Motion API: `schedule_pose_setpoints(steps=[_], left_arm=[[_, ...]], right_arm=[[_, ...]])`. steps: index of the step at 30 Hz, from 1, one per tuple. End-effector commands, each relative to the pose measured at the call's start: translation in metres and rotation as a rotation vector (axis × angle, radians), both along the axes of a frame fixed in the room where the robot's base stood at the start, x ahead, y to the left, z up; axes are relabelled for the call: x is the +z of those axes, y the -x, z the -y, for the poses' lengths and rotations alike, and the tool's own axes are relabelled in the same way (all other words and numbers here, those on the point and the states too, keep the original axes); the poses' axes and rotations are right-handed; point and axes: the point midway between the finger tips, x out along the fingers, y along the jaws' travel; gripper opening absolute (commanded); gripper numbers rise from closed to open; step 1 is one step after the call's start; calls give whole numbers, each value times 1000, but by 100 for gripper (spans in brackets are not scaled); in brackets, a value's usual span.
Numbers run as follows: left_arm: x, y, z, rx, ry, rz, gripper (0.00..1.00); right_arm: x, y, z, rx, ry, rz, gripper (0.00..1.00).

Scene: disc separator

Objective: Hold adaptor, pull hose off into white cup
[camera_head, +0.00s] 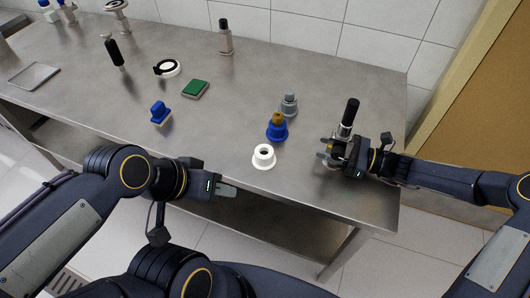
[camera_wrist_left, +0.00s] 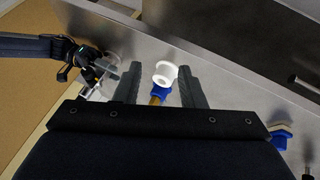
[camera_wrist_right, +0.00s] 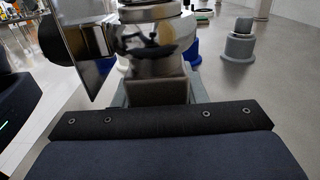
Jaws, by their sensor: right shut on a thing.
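My right gripper (camera_head: 334,152) is shut on a shiny metal piece at the right of the table, apparently the adaptor (camera_wrist_right: 155,85). A black cylinder (camera_head: 350,112) stands out from its far end, perhaps the hose; the joint is unclear. The white cup (camera_head: 263,160) stands upright near the table's front edge, left of my right gripper. It also shows in the left wrist view (camera_wrist_left: 165,73). My left gripper (camera_head: 232,192) is open and empty, in front of the table edge, left of the white cup. The cup shows beyond its fingers (camera_wrist_left: 158,88).
A blue cup (camera_head: 277,132) with a brass piece in it and a grey cup (camera_head: 289,106) stand behind the white cup. A blue block (camera_head: 160,112), a green pad (camera_head: 195,88) and a ring (camera_head: 168,68) lie left. The middle of the table is clear.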

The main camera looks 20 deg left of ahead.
Motion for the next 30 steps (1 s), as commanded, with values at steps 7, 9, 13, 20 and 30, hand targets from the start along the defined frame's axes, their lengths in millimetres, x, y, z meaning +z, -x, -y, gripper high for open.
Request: schedule_pose_setpoints(steps=[7, 9, 13, 20, 30], left_arm=[[15, -12, -2, -66, -28, -6, 50], [30, -25, -4, -135, -58, -10, 50], [65, -63, -4, -316, -138, -22, 50], [119, -141, 18, -667, -296, -45, 50], [158, -238, 108, -1149, -507, -88, 50]], right_arm=[[-2, 1, 0, 0, 4, -2, 0], [-3, 1, 0, 0, 4, -2, 0], [-3, 1, 0, 1, 4, -2, 0], [-3, 1, 0, 1, 5, -3, 0], [-4, 1, 0, 1, 6, -3, 0]])
